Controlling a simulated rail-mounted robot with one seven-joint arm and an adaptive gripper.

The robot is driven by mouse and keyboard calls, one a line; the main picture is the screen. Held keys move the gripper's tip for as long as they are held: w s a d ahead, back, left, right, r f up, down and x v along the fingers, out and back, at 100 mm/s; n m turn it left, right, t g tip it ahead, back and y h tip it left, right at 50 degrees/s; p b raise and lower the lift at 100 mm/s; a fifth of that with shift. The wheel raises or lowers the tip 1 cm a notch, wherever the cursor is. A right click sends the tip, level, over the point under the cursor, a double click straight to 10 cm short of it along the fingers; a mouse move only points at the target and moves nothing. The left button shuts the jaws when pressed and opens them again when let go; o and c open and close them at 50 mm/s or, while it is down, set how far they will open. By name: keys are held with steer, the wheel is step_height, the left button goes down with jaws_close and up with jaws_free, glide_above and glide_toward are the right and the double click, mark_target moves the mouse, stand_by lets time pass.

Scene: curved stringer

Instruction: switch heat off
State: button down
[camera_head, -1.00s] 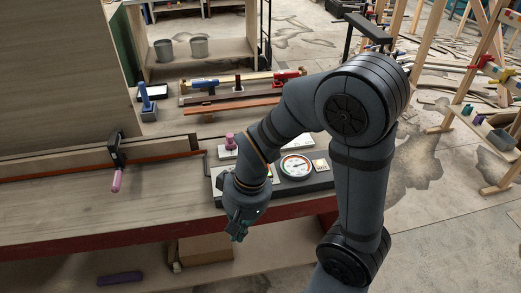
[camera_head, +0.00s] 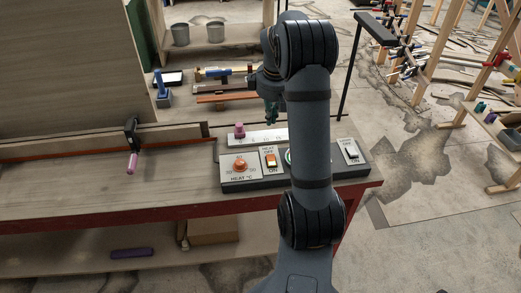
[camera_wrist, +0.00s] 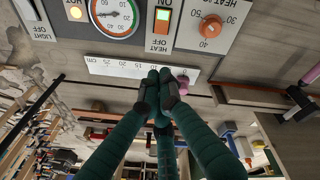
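The heat switch (camera_head: 270,160) is an orange rocker on the dark control panel (camera_head: 268,183), with OFF above and ON below it in the head view. In the wrist view, where the panel appears inverted, the heat switch (camera_wrist: 161,23) has a bright greenish part at its ON end. My gripper (camera_head: 271,119) is beyond the panel's far edge, above the bench and apart from the switch. In the wrist view, its dark green fingers (camera_wrist: 160,92) meet at the tips with nothing visible between them.
The panel also has an orange heat knob (camera_head: 239,165), a light switch (camera_head: 350,150) and a round gauge (camera_wrist: 113,17), mostly hidden by my arm in the head view. A ruler strip with a pink knob (camera_head: 239,130) lies behind. A clamp (camera_head: 132,140) stands left.

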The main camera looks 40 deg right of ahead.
mark_target(270, 155)
steer(key=n, duration=0.2)
steer(key=s+n, duration=0.1)
steer(key=n, duration=0.2)
steer(key=s+a+n, duration=0.1)
steer(key=n, duration=0.2)
steer(key=shift+g, duration=0.4)
steer(key=shift+f, duration=0.15)
steer(key=f, duration=0.4)
steer(key=w+f+p, duration=0.1)
steer(key=f, duration=0.4)
steer(key=d+f+p, duration=0.1)
steer(key=f, duration=0.3)
steer(key=shift+w+f, duration=0.25)
steer(key=shift+f, duration=0.05)
steer(key=shift+f, duration=0.1)
